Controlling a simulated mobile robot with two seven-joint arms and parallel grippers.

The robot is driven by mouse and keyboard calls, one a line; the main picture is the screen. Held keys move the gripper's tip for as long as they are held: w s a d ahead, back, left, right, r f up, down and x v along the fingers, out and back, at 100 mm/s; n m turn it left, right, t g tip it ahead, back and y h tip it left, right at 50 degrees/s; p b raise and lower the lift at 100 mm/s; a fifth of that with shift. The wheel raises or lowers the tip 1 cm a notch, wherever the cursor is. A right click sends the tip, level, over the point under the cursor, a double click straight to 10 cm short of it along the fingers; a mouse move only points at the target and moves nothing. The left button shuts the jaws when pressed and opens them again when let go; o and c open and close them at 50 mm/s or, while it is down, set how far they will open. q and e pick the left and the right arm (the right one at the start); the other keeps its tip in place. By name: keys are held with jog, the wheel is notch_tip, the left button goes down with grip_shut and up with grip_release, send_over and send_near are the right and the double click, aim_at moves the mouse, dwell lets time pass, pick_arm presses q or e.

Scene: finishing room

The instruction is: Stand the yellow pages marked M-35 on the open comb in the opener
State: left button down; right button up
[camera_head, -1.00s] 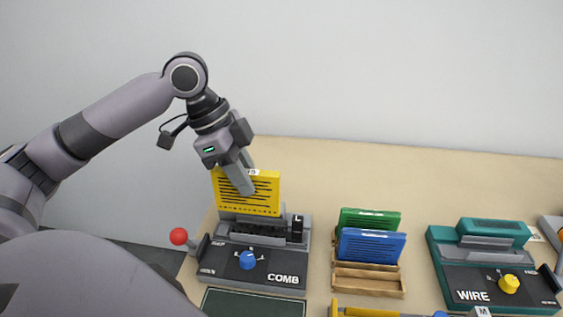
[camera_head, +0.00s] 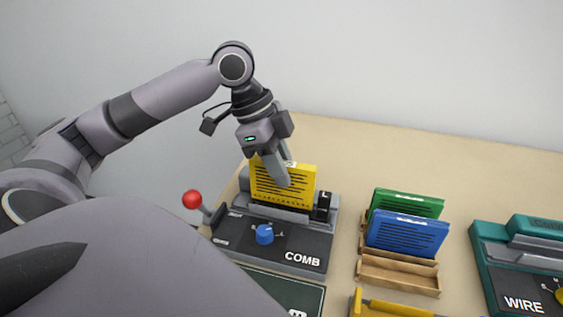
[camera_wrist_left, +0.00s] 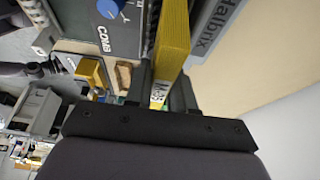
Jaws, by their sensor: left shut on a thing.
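The yellow pages (camera_head: 302,184) are upright in my left gripper (camera_head: 282,182), whose fingers pinch them from above. In the left wrist view the yellow pages (camera_wrist_left: 175,32) sit between the two fingers, with a white label on their edge that appears to read M-35. The grey COMB opener (camera_head: 315,246) is below, with a blue knob and a red-balled lever. The pages' lower edge is at the opener's comb row, just left of a black block marked L. The comb is mostly hidden behind or under the pages; I cannot tell whether they touch. My right gripper is out of view.
A wooden rack (camera_head: 398,275) holds green pages (camera_head: 408,201) and blue pages (camera_head: 406,235) right of the opener. A teal WIRE machine (camera_head: 500,270) stands farther right. A yellow-edged item (camera_head: 385,310) lies in front. The table behind is clear.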

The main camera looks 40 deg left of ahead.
pick_arm(q)
jog(key=shift+f, duration=0.4)
jog(key=shift+r, duration=0.1)
dwell(0.5)
jog(key=shift+p, duration=0.55)
dwell(0.4)
jog(key=shift+p, duration=0.3)
jog(key=shift+f, duration=0.65)
jog(key=c, duration=1.2)
grip_release()
jog(key=shift+c, duration=0.2)
